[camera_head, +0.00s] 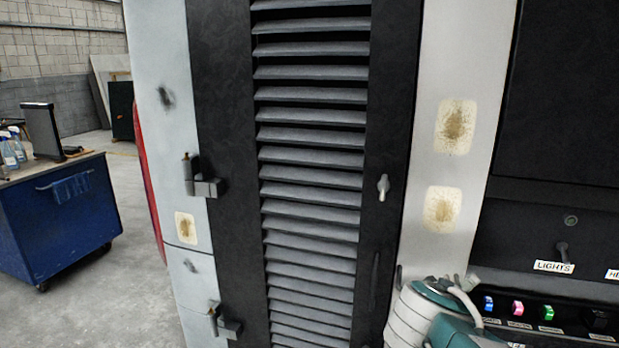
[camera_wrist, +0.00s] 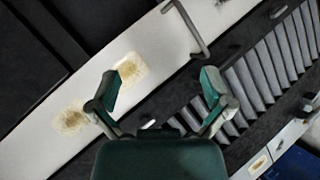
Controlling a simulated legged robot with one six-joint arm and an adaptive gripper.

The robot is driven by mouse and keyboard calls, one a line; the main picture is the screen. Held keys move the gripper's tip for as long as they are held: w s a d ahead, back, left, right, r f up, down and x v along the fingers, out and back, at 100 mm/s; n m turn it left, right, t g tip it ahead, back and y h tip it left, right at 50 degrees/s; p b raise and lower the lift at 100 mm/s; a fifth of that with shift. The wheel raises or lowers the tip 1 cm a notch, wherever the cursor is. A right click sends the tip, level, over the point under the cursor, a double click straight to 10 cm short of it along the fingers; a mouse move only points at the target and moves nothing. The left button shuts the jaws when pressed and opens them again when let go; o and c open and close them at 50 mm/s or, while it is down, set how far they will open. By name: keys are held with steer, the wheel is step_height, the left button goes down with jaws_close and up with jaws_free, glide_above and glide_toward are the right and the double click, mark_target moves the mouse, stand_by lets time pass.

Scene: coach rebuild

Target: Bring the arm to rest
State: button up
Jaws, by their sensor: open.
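My gripper (camera_wrist: 160,90) shows in the wrist view with its two green-and-grey fingers spread wide apart and nothing between them. Beyond it is the coach side, tilted in the picture, with a pale panel (camera_wrist: 35,145) and a louvred grille (camera_wrist: 265,85). Part of my arm (camera_head: 430,312), teal and white, shows at the lower right of the head view, in front of the coach. The fingertips cannot be made out there.
The louvred door (camera_head: 310,150) has a latch (camera_head: 383,187) and hinges (camera_head: 205,187) at its sides. Brownish patches (camera_head: 456,125) mark the pale panel. Labelled switches (camera_head: 545,312) are at the lower right. A blue cart (camera_head: 60,215) stands left on open floor (camera_head: 130,290).

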steer(key=s+a+f+m+g+y, duration=0.2)
steer(key=s+a+f+y, duration=0.1)
steer(key=s, duration=0.3)
steer(key=s+a+f+m+g+y, duration=0.2)
steer(key=s+a+f+m+y, duration=0.1)
steer(key=s+f, duration=0.3)
steer(key=shift+s+a+y, duration=0.25)
steer(key=shift+s+y, duration=0.3)
steer(key=shift+y, duration=0.25)
